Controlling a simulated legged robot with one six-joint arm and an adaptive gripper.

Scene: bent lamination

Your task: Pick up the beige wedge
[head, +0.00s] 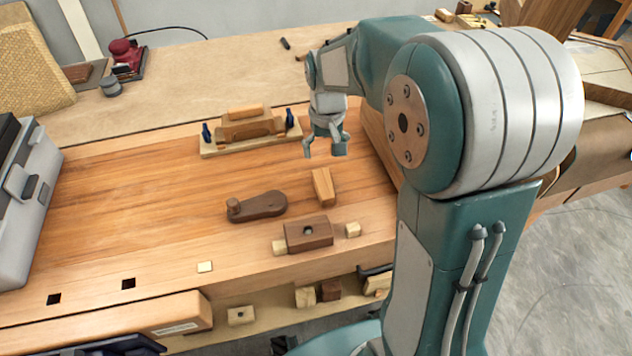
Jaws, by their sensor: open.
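A light tan wooden block (323,187), which looks like the beige wedge, lies on the wooden workbench (110,200) near its middle. My gripper (324,148) points down with its fingers apart and empty. In the picture it is just above and behind the block, with a gap between them. I cannot tell its exact height over the bench.
A brown wooden crank-shaped piece (258,206) lies left of the block. A dark brown block (308,234) is in front, with small pale blocks (353,229) beside it. A clamped wooden jig (248,131) stands behind. A grey case (28,200) is at far left. The bench's left middle is clear.

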